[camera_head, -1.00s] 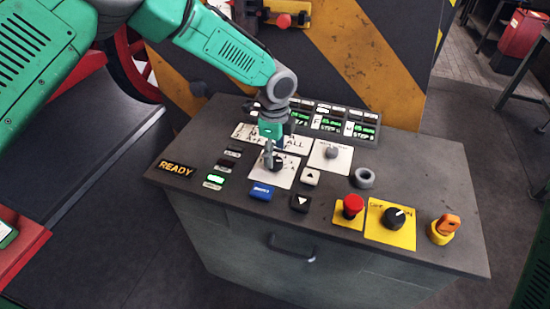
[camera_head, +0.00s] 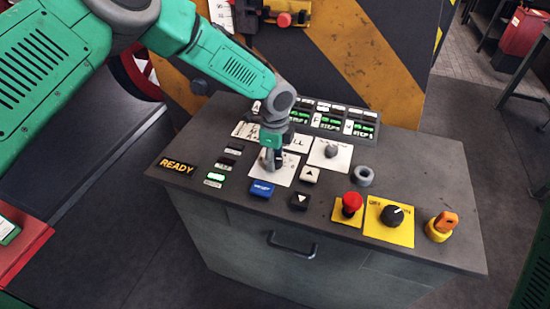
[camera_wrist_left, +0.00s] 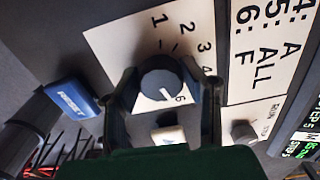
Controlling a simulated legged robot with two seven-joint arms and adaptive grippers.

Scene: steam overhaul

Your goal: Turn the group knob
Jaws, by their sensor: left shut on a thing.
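The group knob (camera_wrist_left: 160,78) is a dark round knob on a white plate (camera_wrist_left: 110,45) marked with numbers, as the left wrist view shows. Its white mark points toward the bottom of that picture, near the 6. My left gripper (camera_wrist_left: 163,100) has one finger on each side of the knob and is shut on it. In the head view my left gripper (camera_head: 268,163) reaches down onto the white plate (camera_head: 287,174) and mostly hides the knob. My right gripper is not in view.
Another knob (camera_head: 331,151) stands to the right.

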